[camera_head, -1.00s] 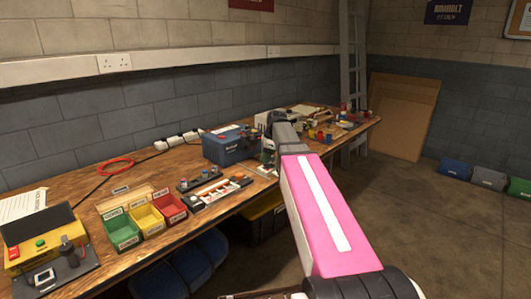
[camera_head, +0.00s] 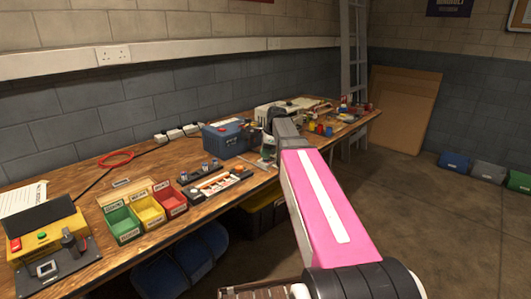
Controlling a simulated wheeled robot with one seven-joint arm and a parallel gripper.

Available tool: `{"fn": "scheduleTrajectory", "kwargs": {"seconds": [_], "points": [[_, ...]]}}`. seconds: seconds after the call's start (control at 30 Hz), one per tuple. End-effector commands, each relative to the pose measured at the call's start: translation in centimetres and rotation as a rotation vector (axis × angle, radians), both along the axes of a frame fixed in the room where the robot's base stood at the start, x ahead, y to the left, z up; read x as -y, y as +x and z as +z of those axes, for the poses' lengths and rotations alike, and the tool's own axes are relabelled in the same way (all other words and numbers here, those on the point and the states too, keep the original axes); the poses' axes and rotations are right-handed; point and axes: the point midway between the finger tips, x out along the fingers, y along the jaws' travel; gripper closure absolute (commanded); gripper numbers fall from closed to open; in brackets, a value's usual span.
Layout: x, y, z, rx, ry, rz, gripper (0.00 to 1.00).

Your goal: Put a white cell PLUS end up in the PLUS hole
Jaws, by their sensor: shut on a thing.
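My gripper (camera_head: 268,152) is partly hidden at the far end of my pink arm, over the bench near the blue box. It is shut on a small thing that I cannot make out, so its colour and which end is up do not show. A dark rack (camera_head: 186,179) with several small upright blue-and-silver pieces stands on the bench to the left of the gripper. A pale, orange-marked panel (camera_head: 222,184) lies just in front of it. This may be the charger; I cannot tell its PLUS hole at this size.
Green (camera_head: 123,224), yellow (camera_head: 149,211) and red (camera_head: 172,200) bins stand on the wooden bench. A yellow box (camera_head: 45,236) is at near left. The blue box (camera_head: 227,138) stands behind the rack. Cups and clutter fill the bench's far end.

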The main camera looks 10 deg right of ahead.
Motion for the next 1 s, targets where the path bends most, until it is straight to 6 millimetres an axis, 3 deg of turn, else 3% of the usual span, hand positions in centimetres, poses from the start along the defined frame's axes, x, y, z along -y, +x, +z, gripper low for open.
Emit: {"fn": "scheduleTrajectory", "kwargs": {"seconds": [1.0], "points": [[0.00, 0.00, -1.00, 0.000, 0.000, 0.000, 1.00]]}}
